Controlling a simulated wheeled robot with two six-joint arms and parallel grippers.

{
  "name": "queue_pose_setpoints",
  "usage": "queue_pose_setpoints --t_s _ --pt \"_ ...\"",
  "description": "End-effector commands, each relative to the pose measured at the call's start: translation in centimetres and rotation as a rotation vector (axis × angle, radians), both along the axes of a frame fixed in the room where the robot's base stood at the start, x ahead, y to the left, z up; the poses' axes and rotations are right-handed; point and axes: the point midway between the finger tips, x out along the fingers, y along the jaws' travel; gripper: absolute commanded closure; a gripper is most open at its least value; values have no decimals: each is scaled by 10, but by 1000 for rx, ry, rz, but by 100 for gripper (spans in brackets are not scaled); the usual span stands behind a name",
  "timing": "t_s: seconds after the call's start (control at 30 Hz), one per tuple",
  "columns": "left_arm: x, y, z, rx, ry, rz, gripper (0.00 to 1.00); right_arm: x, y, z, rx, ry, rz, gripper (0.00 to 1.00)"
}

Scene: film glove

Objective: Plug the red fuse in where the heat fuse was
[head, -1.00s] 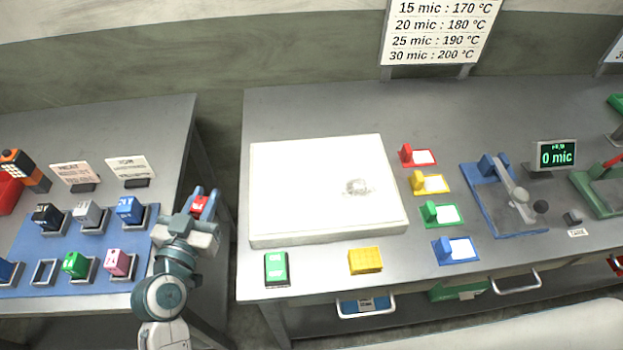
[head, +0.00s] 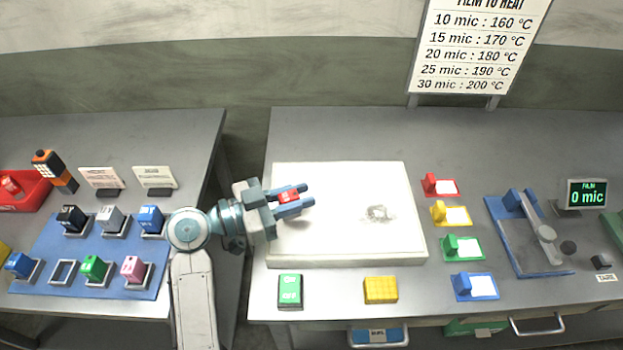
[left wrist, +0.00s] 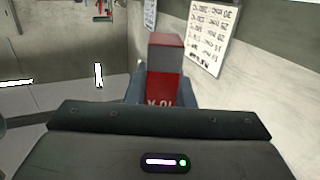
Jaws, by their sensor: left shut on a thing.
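My left gripper (head: 290,199) is shut on the red fuse (head: 288,196) and holds it over the left part of the white board. The red fuse also shows upright between the fingers in the left wrist view (left wrist: 164,70). At left, a blue fuse panel (head: 45,235) carries black (head: 72,217), grey (head: 108,217), blue (head: 150,218), green (head: 94,267) and pink (head: 134,268) fuses in sockets, and another blue fuse (head: 20,263). One socket (head: 64,272) in the front row is empty. My right gripper is not in view.
A white board (head: 345,250) lies on the right table, with a green switch (head: 290,290) and a yellow block (head: 380,290) before it. A red bin (head: 35,190) and an orange-black device (head: 53,170) stand at the far left. A gap separates the tables.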

Motion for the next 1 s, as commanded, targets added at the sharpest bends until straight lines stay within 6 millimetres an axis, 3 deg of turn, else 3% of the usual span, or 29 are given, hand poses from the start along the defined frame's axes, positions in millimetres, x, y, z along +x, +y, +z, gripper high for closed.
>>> queue_pose_setpoints --t_s 0.03,0.2,0.43,0.7,1.0 --pt "13 -5 4 -2 2 -1 100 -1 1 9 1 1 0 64" --pt "43 -16 -2 -1 2 0 100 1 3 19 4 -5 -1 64" --pt "63 -23 -4 0 1 0 100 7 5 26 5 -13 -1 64" --pt "61 -22 -40 0 2 1 100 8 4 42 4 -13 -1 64" --pt "61 -22 -44 0 0 1 100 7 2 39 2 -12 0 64"
